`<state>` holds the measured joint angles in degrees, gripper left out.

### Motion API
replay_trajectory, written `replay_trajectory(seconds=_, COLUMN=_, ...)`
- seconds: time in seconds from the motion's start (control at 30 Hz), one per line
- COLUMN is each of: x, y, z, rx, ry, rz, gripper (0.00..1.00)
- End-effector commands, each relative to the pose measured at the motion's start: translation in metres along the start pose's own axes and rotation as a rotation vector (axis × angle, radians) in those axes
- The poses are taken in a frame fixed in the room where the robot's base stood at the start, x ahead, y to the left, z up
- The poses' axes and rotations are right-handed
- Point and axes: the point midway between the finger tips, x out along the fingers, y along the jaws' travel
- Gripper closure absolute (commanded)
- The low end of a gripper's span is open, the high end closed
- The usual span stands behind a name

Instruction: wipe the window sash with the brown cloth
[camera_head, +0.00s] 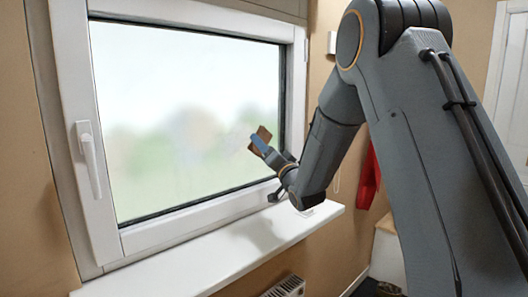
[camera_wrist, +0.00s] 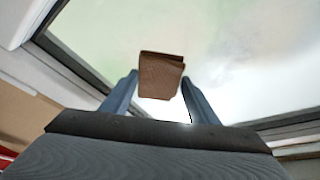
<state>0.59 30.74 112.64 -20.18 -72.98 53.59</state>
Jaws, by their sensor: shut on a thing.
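The brown cloth (camera_head: 264,133) is a small folded piece at the tip of my gripper (camera_head: 258,142), in front of the lower right part of the window pane. In the wrist view the cloth (camera_wrist: 160,76) sits between the two fingertips of my gripper (camera_wrist: 160,84), which is shut on it. The window sash (camera_head: 75,85) is a white frame around a large pane (camera_head: 180,110), with a white handle (camera_head: 90,160) on its left side. I cannot tell whether the cloth touches the glass.
A white sill (camera_head: 205,258) runs below the window, with bare space along it. A radiator (camera_head: 285,288) is under the sill. A red cloth (camera_head: 368,180) hangs on the wall behind my arm. A white door (camera_head: 510,85) stands at the far right.

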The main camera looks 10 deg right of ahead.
Motion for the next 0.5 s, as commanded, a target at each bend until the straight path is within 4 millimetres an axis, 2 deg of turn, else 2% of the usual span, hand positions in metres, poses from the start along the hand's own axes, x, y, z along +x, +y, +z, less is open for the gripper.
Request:
replay_trajectory(seconds=0.03, x=0.004, y=-0.007, z=-0.004, rx=-0.003, ry=0.006, rz=-0.014, gripper=0.64)
replay_trajectory(seconds=0.17, x=0.003, y=-0.011, z=-0.001, rx=-0.003, ry=0.006, rz=-0.017, gripper=0.64)
replay_trajectory(seconds=0.5, x=-0.005, y=-0.031, z=0.017, rx=-0.001, ry=0.001, rz=-0.017, gripper=0.64)
